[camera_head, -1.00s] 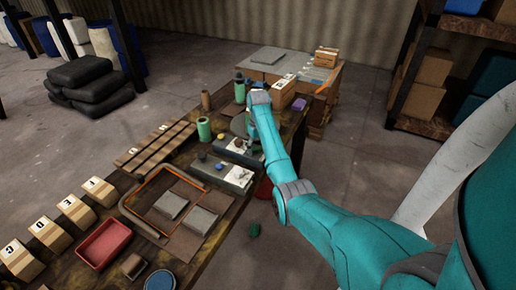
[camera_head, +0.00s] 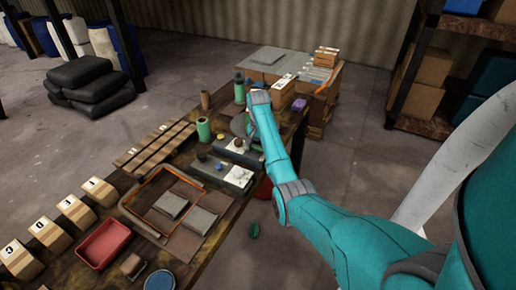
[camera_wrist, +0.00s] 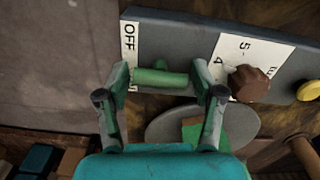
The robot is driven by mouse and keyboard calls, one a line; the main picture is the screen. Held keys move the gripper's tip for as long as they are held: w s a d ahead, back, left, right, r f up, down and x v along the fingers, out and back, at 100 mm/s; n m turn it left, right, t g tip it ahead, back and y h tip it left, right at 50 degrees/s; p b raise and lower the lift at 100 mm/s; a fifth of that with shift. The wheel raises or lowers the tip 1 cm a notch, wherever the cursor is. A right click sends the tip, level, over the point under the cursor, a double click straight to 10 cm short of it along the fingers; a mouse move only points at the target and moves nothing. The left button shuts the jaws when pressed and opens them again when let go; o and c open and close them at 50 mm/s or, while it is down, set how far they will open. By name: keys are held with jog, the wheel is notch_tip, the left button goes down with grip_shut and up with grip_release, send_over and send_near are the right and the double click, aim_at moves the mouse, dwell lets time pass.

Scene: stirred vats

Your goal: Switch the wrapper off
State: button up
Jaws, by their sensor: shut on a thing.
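In the wrist view, my gripper (camera_wrist: 161,78) has its two fingers at the ends of a short green switch handle (camera_wrist: 160,78) and is shut on it. The handle lies on a dark grey control panel (camera_wrist: 180,32), beside a white strip marked OFF (camera_wrist: 129,42). Part of that strip is hidden by my left finger. To the right are a brown knob (camera_wrist: 248,84) over a numbered white scale and a yellow button (camera_wrist: 309,90). In the head view my arm hides the gripper and the switch; I cannot tell the switch position there.
In the wrist view a grey disc (camera_wrist: 165,127) lies just below the panel. In the head view the long workbench holds a red tray (camera_head: 104,243), several labelled cartons (camera_head: 75,212), an orange frame (camera_head: 140,222) and a green cylinder (camera_head: 204,130). Open floor lies right of the bench.

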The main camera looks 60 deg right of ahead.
jog(key=m, duration=0.4)
jog(key=shift+a+m, duration=0.1)
jog(key=shift+m, duration=2.1)
jog(key=o, duration=1.1)
jog(key=shift+r, duration=3.7)
